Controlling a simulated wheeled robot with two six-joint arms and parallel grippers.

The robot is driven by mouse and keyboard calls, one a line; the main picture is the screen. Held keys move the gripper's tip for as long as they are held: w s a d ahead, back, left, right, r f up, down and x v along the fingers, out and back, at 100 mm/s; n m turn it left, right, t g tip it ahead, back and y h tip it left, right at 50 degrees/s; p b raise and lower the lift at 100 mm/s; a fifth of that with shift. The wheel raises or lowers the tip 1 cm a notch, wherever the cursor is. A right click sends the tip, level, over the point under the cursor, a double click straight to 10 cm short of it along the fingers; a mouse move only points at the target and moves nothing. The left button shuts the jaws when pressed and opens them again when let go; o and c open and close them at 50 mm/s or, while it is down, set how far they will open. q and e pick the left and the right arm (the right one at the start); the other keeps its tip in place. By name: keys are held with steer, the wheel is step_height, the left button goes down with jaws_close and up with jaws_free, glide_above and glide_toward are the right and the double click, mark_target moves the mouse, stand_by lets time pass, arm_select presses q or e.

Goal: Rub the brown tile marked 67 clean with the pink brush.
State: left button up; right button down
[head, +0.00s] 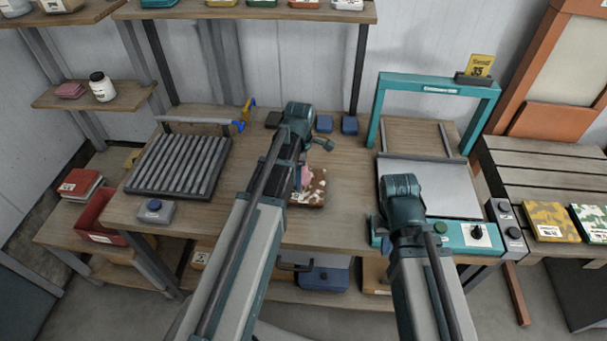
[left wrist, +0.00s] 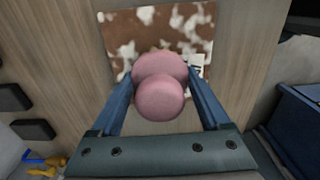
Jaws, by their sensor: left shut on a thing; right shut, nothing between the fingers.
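The brown tile (head: 317,192) lies on the wooden workbench, blotched with white patches. It also fills the top of the left wrist view (left wrist: 120,32), where a white label shows at its right side, too small to read. My left gripper (left wrist: 160,82) is shut on the pink brush (left wrist: 160,98), which sits between its two blue fingers. The brush (head: 304,178) is over the tile; whether it touches the surface I cannot tell. In the head view my left arm hides the tile's left part. My right arm is in view over the bench's right part, but its fingers are hidden.
A grey ribbed rack (head: 180,165) stands at the left of the bench, with a grey button box (head: 155,211) before it. A teal-framed machine (head: 437,90) with a pale plate is at the right. Small blue blocks (head: 324,123) lie behind the tile. Bare wood lies left of my left arm.

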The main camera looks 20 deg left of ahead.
arm_select(q)
steer(key=shift+a, duration=0.15)
steer(key=shift+s+a+r, duration=0.1)
steer(key=shift+s+a, duration=0.05)
steer(key=shift+a, duration=0.5)
steer(key=shift+s+a, duration=0.15)
steer(key=shift+a, duration=0.45)
steer(key=shift+s+a, duration=0.2)
steer(key=shift+a, duration=0.5)
steer(key=shift+s+a, duration=0.15)
steer(key=shift+a, duration=0.55)
steer(key=shift+r+p, duration=0.35)
steer(key=shift+p, duration=0.1)
step_height(320, 180, up, 5)
steer(key=p, duration=0.5)
